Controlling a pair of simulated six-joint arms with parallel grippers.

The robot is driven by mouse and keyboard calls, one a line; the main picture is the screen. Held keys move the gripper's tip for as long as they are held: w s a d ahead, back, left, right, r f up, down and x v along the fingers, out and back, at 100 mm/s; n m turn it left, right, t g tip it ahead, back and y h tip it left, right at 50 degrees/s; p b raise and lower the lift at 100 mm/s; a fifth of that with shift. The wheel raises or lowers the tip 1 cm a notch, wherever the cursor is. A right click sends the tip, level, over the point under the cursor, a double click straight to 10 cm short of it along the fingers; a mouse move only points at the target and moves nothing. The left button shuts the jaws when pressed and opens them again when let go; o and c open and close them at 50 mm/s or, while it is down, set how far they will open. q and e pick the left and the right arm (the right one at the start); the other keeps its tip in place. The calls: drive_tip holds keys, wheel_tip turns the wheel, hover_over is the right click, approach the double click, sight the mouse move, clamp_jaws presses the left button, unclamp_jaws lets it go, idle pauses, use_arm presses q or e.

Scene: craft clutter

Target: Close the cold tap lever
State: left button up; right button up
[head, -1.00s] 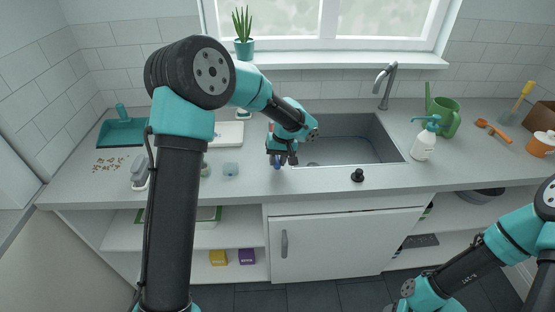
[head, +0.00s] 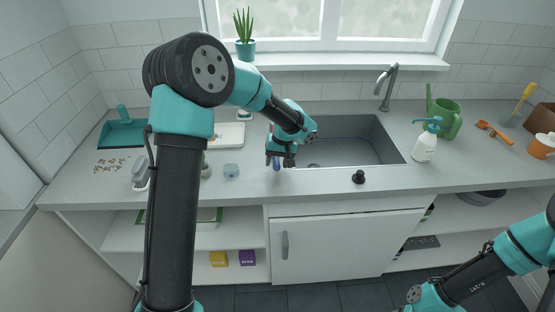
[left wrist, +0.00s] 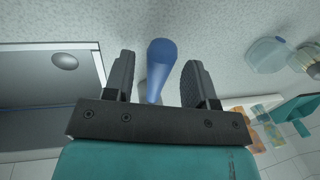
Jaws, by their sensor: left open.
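The cold tap lever (head: 277,166) is a small blue upright piece at the front left of the sink, partly hidden by my left gripper. In the left wrist view the blue lever (left wrist: 160,60) stands between the two black fingers, with gaps on both sides. My left gripper (head: 281,159) is open around it, fingers pointing down; its fingertips also show in the left wrist view (left wrist: 158,72). I see no clear contact. My right arm shows at the lower right, but its gripper is out of view.
The grey sink (head: 345,140) lies right of the lever, with a tall faucet (head: 388,85) behind. A black knob (head: 358,177) stands at its front. A spray bottle (head: 425,143) and green watering can (head: 445,118) stand right.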

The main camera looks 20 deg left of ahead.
use_arm(q)
drive_tip(key=w+d+r, duration=0.1)
drive_tip(key=d+r, duration=0.2)
drive_tip(key=r, duration=1.4)
drive_tip(key=shift+w, duration=0.25)
